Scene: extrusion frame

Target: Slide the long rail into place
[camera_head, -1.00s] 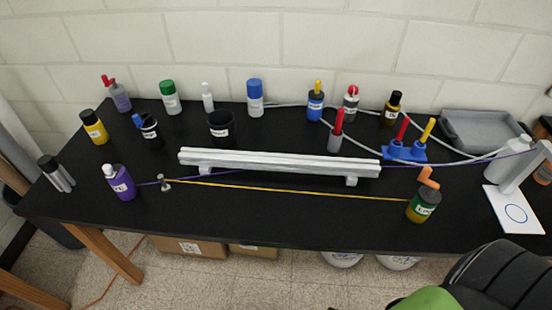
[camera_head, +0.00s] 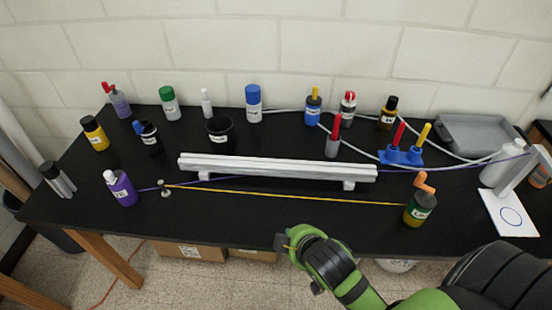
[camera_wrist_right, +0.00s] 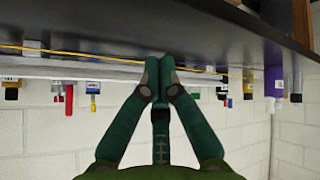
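The long rail (camera_head: 280,167) is a pale silver bar lying lengthwise across the middle of the black table, raised on two small supports, one near each end. It also shows as a pale strip in the right wrist view (camera_wrist_right: 105,72), where the scene appears upside down. My right gripper (camera_head: 285,243) is at the table's front edge, in front of the rail and apart from it. In the right wrist view its dark green fingers (camera_wrist_right: 159,72) meet at the tips, with nothing visible between them. My left gripper is not in view.
A yellow cord (camera_head: 290,194) runs in front of the rail, from a small metal post (camera_head: 165,188) to an orange-topped bottle (camera_head: 420,206). A purple bottle (camera_head: 122,188) stands left. Several bottles and a black cup (camera_head: 220,131) stand behind. The front strip of the table is mostly clear.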

